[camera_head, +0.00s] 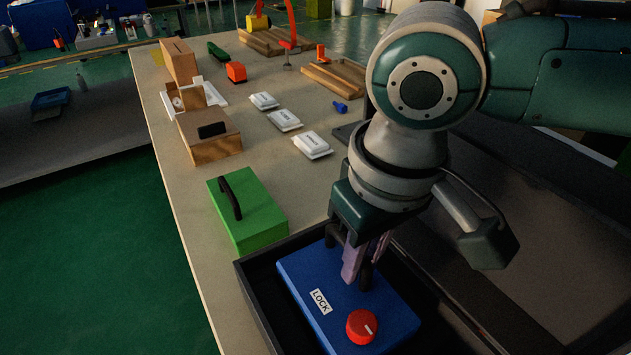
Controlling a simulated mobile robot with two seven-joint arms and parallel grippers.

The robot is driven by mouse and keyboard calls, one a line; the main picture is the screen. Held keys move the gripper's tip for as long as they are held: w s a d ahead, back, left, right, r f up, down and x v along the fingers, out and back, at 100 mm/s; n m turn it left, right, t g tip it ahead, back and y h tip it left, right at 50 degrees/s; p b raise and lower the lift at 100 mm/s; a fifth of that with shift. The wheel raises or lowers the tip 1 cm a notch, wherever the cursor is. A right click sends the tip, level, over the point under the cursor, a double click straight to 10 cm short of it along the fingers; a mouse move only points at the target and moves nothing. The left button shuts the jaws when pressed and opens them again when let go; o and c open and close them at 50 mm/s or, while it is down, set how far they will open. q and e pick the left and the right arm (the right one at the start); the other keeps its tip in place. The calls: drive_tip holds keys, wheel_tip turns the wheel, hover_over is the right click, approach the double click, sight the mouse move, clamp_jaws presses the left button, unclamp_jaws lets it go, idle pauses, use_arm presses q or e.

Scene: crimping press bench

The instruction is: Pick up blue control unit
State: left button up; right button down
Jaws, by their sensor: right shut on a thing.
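The blue control unit (307,277) is a blue box with a white LOCK label and a red knob (361,326) on top. It sits in a black tray (254,305) at the bottom middle of the head view. My right gripper (357,278) points down onto the top of the unit, behind the knob. Its fingers are shut on the unit, at a part that they mostly hide. I cannot tell whether the unit is clear of the tray floor. My left gripper does not show.
A green box with a black handle (247,212) stands just left of the tray. A wooden box (212,143), several white packs (312,145) and a blue bolt-like piece (340,106) lie farther back. Bare table (190,235) shows along the left edge.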

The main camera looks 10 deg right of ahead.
drive_tip(key=shift+r, duration=0.25)
